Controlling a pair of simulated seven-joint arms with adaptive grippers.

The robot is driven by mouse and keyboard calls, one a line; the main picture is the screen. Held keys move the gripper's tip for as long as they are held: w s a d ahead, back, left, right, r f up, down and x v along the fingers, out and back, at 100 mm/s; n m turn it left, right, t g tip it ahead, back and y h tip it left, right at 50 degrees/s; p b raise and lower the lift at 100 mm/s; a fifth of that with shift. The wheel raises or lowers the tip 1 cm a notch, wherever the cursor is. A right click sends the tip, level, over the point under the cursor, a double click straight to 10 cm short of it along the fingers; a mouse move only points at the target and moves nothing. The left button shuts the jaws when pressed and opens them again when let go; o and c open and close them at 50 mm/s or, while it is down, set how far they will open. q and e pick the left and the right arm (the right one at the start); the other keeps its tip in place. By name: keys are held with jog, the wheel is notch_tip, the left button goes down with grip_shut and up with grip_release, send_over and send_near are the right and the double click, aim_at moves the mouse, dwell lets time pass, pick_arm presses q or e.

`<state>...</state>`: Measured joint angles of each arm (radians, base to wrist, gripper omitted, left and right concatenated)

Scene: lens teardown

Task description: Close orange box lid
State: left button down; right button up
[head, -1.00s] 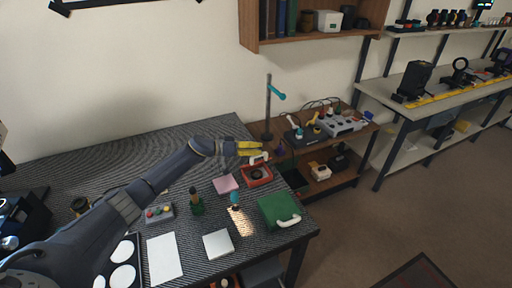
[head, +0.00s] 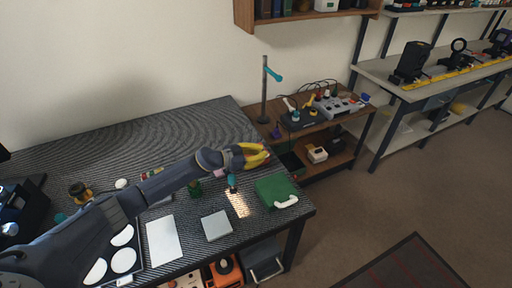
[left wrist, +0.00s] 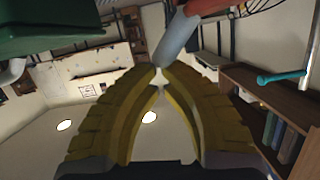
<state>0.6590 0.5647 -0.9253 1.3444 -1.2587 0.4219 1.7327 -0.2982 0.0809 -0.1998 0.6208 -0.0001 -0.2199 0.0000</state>
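My left gripper (head: 267,154) is over the far right part of the table, where its yellow fingers cover the orange box in the head view. In the left wrist view a pale, rounded bar, which looks like the lid's handle (left wrist: 180,38), runs up from the fingertips (left wrist: 158,72) towards an orange-red part (left wrist: 206,5) at the top edge. The fingertips are close together at the end of this bar and seem shut on it. The lid's angle and the rest of the orange box are hidden. My right gripper is not in view.
A green box (head: 272,191) with a white handle stands just nearer than the gripper, and shows in the left wrist view (left wrist: 50,25). A grey square (head: 216,225) and a white sheet (head: 164,240) lie nearer. A teal-topped stand (head: 264,95) rises behind.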

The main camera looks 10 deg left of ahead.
pick_arm(q)
jog(key=shift+s+d+f, duration=0.2)
jog(key=shift+f, duration=0.4)
dwell(0.3)
